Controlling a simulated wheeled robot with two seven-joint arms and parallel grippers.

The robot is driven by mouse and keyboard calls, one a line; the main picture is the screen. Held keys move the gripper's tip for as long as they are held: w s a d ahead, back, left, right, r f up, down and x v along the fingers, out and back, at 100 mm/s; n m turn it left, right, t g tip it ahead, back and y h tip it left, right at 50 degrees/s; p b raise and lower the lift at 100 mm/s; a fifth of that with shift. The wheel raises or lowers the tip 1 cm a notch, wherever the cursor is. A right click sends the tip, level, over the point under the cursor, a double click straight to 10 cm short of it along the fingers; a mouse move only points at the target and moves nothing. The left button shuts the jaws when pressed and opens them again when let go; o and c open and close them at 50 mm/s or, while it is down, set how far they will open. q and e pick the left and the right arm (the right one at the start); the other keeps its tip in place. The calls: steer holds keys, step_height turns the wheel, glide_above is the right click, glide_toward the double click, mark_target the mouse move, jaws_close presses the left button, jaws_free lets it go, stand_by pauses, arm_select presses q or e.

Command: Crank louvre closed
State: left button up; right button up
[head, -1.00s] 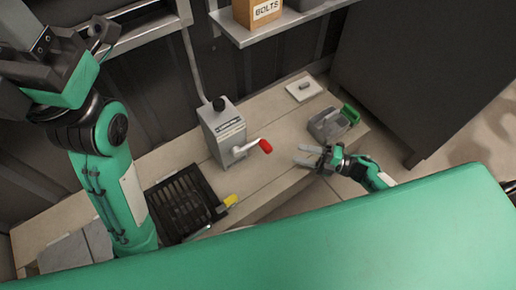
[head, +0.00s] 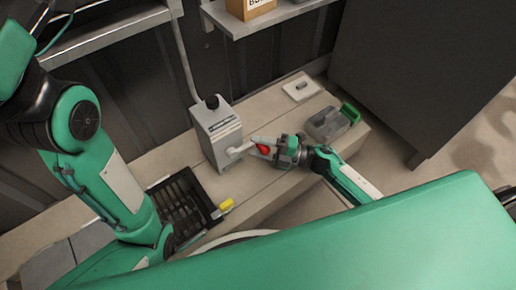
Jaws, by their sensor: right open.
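The grey crank box (head: 217,131) with a black knob on top stands on the bench. Its crank arm (head: 238,150) sticks out to the right and ends in a red handle (head: 263,149). My right gripper (head: 262,148) is open at the red handle, with its fingers around or beside it; I cannot tell whether they touch it. Part of the handle is hidden by the fingers. My left arm fills the left side of the picture, and its gripper is out of the frame. No louvre can be made out for certain.
A black slotted tray (head: 182,207) with a yellow-handled tool (head: 226,205) lies left on the bench (head: 170,158). A grey container with a green part (head: 333,122) and a pale plate (head: 298,87) lie to the right. A shelf with a box (head: 249,8) hangs above.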

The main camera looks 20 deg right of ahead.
steer(key=shift+w+a, duration=0.1)
steer(key=shift+a, duration=0.1)
jaws_close()
steer(key=shift+r, duration=0.1)
